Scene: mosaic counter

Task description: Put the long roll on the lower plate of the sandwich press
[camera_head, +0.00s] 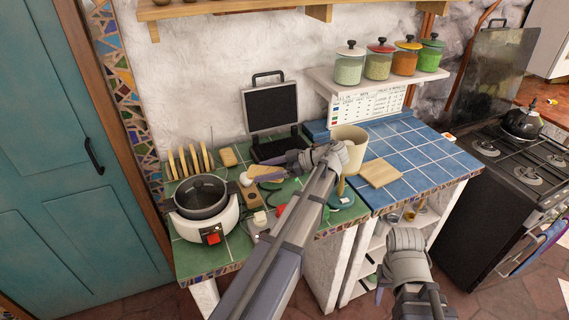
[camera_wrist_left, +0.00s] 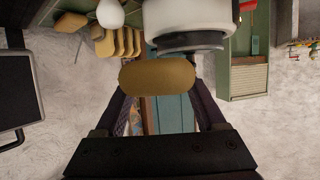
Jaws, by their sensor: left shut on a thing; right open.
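The long roll (camera_wrist_left: 157,77) is tan and oblong, held crosswise between the fingertips of my left gripper (camera_wrist_left: 158,84). In the head view the roll (camera_head: 266,172) is above the green counter, in front of the sandwich press, with my left gripper (camera_head: 268,178) shut on it. The sandwich press is open: its dark lid (camera_head: 272,107) stands upright and its lower plate (camera_head: 276,148) lies flat, partly hidden by my left arm. The press (camera_wrist_left: 15,95) also shows at the left edge of the left wrist view. My right gripper (camera_head: 381,284) is low in front of the counter, open and empty.
A white cooker (camera_head: 208,226) with a grey pot stands front left. Bread slices in a rack (camera_head: 189,160) stand behind it. Blue tiles beyond are mostly clear. A jar shelf (camera_head: 380,84) hangs above.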

